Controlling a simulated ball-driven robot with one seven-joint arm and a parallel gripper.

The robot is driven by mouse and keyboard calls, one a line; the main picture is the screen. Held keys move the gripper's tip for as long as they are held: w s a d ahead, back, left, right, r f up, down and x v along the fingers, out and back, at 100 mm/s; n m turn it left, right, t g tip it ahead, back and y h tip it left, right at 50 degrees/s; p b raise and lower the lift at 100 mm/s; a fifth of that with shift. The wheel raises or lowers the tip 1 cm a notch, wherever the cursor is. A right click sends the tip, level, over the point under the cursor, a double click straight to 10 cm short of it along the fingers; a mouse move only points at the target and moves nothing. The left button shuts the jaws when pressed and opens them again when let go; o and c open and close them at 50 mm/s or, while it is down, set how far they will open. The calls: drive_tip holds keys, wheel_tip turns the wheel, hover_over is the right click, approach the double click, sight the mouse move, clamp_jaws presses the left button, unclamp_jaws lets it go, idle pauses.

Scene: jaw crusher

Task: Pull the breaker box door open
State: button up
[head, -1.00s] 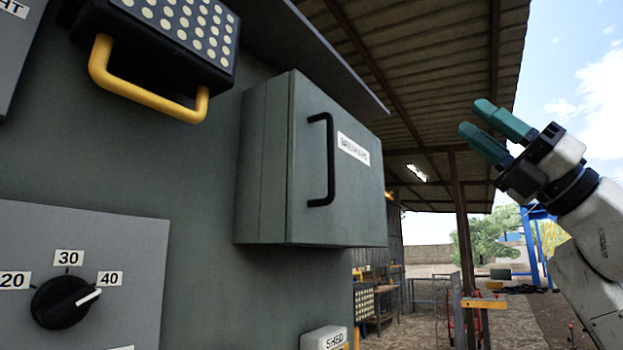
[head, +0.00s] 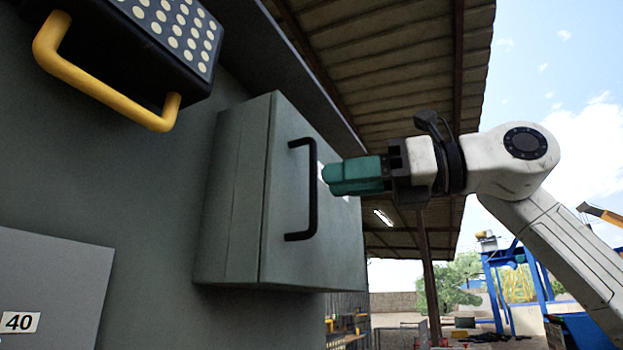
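The breaker box (head: 235,190) is a grey-green metal box on the wall, left of the picture's middle. Its door (head: 285,255) looks shut, flush against the box body. A black bar handle (head: 313,190) stands upright near the door's left edge. My gripper (head: 328,178), with green fingers, comes in from the right and points left at the handle's middle height. Its fingertips appear just right of the handle bar and cover most of the white door label. I cannot tell whether they touch the handle. The fingers overlap in this view, so their opening is hidden.
A lamp panel with a yellow handle (head: 95,80) juts out at the upper left. A grey panel with a 40 label (head: 20,322) is at the lower left. A ledge overhangs the box. Open yard lies to the right.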

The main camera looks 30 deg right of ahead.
sight(313, 223)
drive_tip(key=shift+p+x, duration=0.3)
drive_tip(key=shift+x, duration=2.1)
drive_tip(key=shift+c, duration=0.5)
clamp_jaws()
